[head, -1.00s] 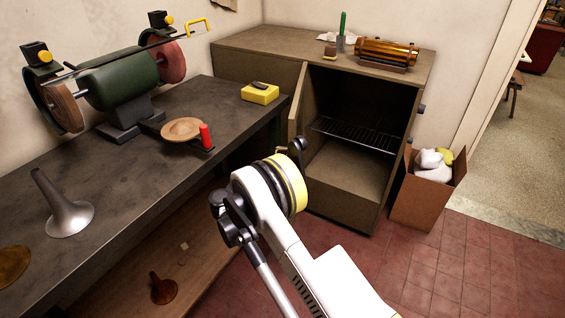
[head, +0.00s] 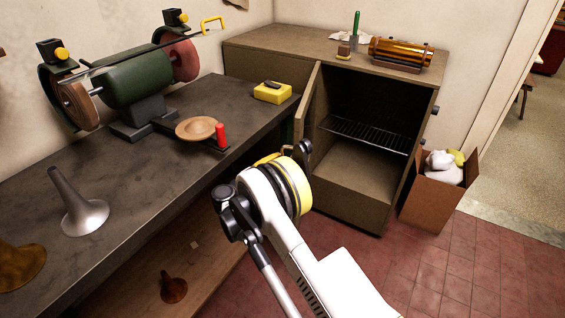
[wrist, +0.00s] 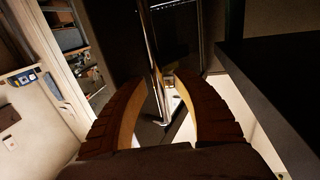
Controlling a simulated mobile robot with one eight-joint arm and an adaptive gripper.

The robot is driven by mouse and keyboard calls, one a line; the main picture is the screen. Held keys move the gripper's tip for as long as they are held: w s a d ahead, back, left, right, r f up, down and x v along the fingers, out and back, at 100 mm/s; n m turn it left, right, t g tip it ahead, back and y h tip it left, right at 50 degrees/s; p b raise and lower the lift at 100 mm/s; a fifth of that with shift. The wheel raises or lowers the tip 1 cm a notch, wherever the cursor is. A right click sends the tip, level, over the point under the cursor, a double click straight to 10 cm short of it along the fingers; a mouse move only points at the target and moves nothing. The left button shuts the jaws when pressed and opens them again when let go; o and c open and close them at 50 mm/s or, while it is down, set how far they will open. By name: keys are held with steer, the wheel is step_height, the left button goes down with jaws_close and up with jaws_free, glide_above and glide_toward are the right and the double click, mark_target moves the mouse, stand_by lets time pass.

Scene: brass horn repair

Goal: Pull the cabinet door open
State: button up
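The brown cabinet (head: 352,195) stands against the back wall, with its dark interior and wire shelf (head: 365,134) exposed. Its door (head: 309,101) stands swung out at the left side of the opening, seen nearly edge-on and partly hidden by the bench and my arm. In the wrist view, a shiny upright metal bar (wrist: 153,55), which looks like the door handle, runs between the fingers of my gripper (wrist: 159,76). The fingers are apart, with a gap visible on both sides of the bar. In the head view my arm mostly hides the gripper.
The dark workbench (head: 140,185) on the left carries a green grinder (head: 130,85), a yellow box (head: 272,93) and a metal horn bell (head: 82,212). A cardboard box (head: 432,203) stands right of the cabinet. The red tiled floor (head: 440,275) in front is clear.

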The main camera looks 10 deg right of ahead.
steer(key=v, duration=1.2)
